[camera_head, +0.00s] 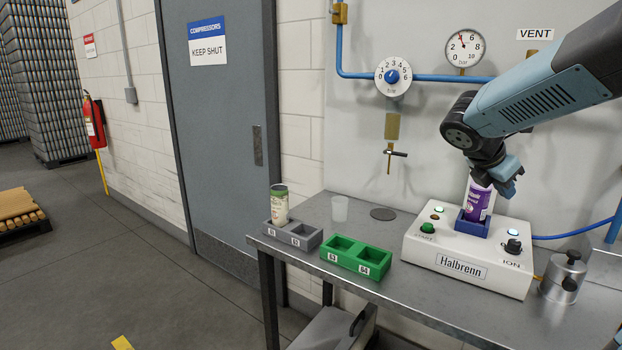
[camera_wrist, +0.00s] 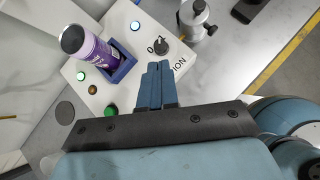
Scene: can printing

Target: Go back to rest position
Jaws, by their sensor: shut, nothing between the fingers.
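My gripper (camera_head: 508,188) is over the right part of the white Halbrenn unit (camera_head: 455,268). In the wrist view its two blue fingers (camera_wrist: 158,68) are together with nothing between them, pointing toward the black ION knob (camera_wrist: 161,46). In the head view the knob (camera_head: 513,246) is below the fingers. A purple can (camera_head: 474,204) stands in the blue holder (camera_head: 471,228) on the unit. The can also shows in the wrist view (camera_wrist: 90,47), apart from the fingers. My gripper partly hides the can's top in the head view.
A grey tray (camera_head: 288,237) holds a green-topped can (camera_head: 279,205); the green tray (camera_head: 355,259) is empty. A clear cup (camera_head: 340,208) and a dark disc (camera_head: 383,213) are behind. A metal cylinder (camera_head: 563,278) stands right of the unit. Gauges (camera_head: 465,48) and blue pipes line the wall.

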